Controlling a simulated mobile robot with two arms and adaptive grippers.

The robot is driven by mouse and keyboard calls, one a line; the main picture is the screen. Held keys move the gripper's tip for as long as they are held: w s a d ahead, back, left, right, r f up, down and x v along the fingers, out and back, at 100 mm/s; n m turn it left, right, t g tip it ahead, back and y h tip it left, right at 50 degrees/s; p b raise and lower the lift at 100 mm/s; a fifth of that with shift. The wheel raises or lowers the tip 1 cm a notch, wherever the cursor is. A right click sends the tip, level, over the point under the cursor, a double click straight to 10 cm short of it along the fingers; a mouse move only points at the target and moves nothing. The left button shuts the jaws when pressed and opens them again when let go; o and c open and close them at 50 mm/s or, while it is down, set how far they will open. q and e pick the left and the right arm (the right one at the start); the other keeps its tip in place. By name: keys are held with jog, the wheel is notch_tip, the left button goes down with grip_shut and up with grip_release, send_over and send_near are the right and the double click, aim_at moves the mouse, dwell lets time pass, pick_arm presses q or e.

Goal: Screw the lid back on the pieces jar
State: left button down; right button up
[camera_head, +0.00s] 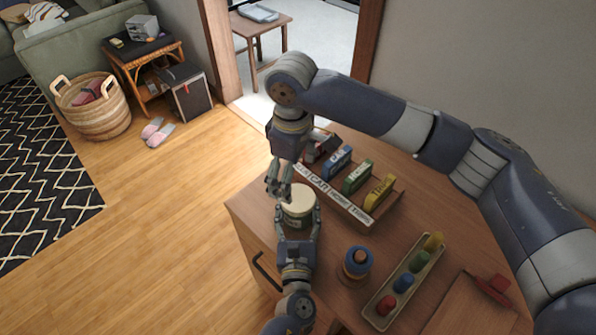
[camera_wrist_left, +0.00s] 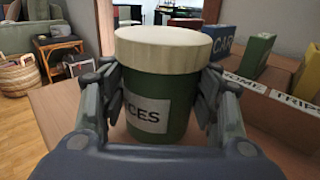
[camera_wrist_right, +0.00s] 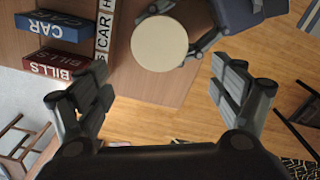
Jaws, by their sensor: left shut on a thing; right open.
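The pieces jar (camera_wrist_left: 162,105) is dark green with a white label ending in "CES". It stands upright on the wooden cabinet top near its left edge. The cream lid (camera_head: 299,196) sits on the jar's mouth and looks level; I cannot tell whether it is threaded tight. My left gripper (camera_head: 297,222) is shut on the jar body from the near side, a finger on each side below the lid. My right gripper (camera_head: 279,188) is open and empty, above and beside the lid. In the right wrist view the lid (camera_wrist_right: 159,44) lies off-centre, beyond the fingertips.
A wooden holder (camera_head: 342,203) with labelled binders stands just behind and right of the jar. A blue and brown round item (camera_head: 357,262) and a tray (camera_head: 381,318) of coloured pieces sit to the right. A red object (camera_head: 493,287) lies farther right. Open floor lies left of the cabinet.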

aim_at(298, 198)
jog(key=n, duration=0.5)
jog(key=shift+d+r, duration=0.15)
jog(key=shift+d, duration=0.15)
jog(key=n, duration=0.4)
jog(key=shift+s+d+n, duration=0.15)
jog(key=shift+d+n, duration=0.1)
jog(key=shift+n, duration=0.05)
jog(key=shift+f, duration=3.95)
jog(key=c, duration=1.2)
jog(key=shift+o, duration=0.2)
